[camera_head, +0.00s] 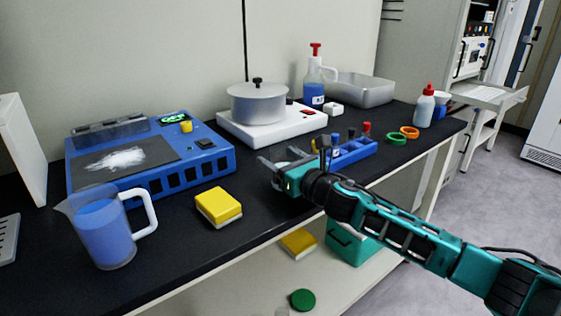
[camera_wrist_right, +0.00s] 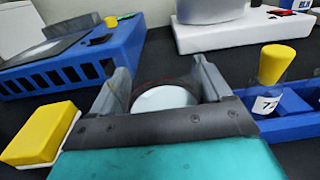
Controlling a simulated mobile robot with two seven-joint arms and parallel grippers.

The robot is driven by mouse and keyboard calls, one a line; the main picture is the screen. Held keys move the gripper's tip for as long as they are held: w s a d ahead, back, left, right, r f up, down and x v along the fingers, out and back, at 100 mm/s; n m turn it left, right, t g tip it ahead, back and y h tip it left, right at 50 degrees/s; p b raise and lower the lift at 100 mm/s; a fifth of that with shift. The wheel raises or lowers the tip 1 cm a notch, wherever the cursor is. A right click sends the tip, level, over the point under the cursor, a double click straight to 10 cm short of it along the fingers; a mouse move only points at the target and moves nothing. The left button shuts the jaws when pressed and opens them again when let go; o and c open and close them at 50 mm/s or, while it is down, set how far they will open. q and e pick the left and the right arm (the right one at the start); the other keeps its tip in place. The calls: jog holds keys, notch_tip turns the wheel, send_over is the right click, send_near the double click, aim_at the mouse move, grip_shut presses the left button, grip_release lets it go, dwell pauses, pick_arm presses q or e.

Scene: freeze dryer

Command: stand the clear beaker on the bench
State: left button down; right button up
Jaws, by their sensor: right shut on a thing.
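My right gripper (camera_head: 284,158) reaches in over the middle of the black bench (camera_head: 262,210). It is shut on the clear beaker (camera_wrist_right: 164,96), which shows between the two grey fingers in the right wrist view as a faint transparent outline with a pale white oval inside. In the head view the fingers and wrist cover most of the beaker. I cannot tell whether its base touches the bench. My left gripper is out of view.
A yellow sponge (camera_head: 218,206) and a jug of blue liquid (camera_head: 105,228) stand left of the gripper. A blue tube rack (camera_head: 350,152) is close on its right. Behind are a blue device (camera_head: 205,160) and a hotplate (camera_head: 262,133) with a pot (camera_head: 258,104).

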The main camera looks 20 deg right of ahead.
jog(key=o, duration=1.2)
jog(key=shift+f, duration=0.1)
jog(key=shift+c, duration=0.2)
jog(key=shift+s, duration=0.1)
jog(key=p+v, duration=0.1)
jog(key=v, duration=0.9)
jog(key=shift+s+d, duration=0.15)
jog(key=shift+s, duration=0.15)
jog(key=shift+s+d, duration=0.15)
jog(key=shift+s, duration=0.4)
